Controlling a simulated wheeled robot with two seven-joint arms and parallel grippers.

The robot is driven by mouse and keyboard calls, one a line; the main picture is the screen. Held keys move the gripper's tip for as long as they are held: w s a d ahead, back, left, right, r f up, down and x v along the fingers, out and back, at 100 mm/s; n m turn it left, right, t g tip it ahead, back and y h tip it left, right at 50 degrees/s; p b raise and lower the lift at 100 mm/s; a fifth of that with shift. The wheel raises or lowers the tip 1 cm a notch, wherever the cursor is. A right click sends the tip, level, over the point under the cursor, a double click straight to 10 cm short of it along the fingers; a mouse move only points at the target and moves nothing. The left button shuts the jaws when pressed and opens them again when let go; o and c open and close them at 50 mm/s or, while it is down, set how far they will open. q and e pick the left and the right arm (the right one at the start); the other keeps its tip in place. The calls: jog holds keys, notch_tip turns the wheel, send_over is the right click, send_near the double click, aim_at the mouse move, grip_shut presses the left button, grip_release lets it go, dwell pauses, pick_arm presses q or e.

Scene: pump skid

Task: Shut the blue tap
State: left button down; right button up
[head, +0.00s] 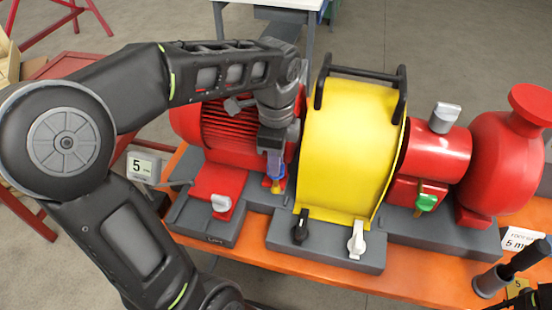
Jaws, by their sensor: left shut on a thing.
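The blue tap (276,186) is low between the red motor and the yellow guard, and only a small part of it shows. My left gripper (273,160) reaches down over it from above, its fingers shut on the tap. The fingers hide most of the handle, so I cannot tell its angle. A little brass-yellow shows beside the blue.
The yellow guard (348,150) with black handles stands close right of my gripper, and the red motor (228,135) close left. Other handles are white (357,240), black (301,226) and green (427,203). A dark tool (515,267) lies front right.

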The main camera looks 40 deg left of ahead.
pick_arm(q)
jog(key=shift+m, duration=0.4)
jog(key=c, duration=1.4)
grip_release()
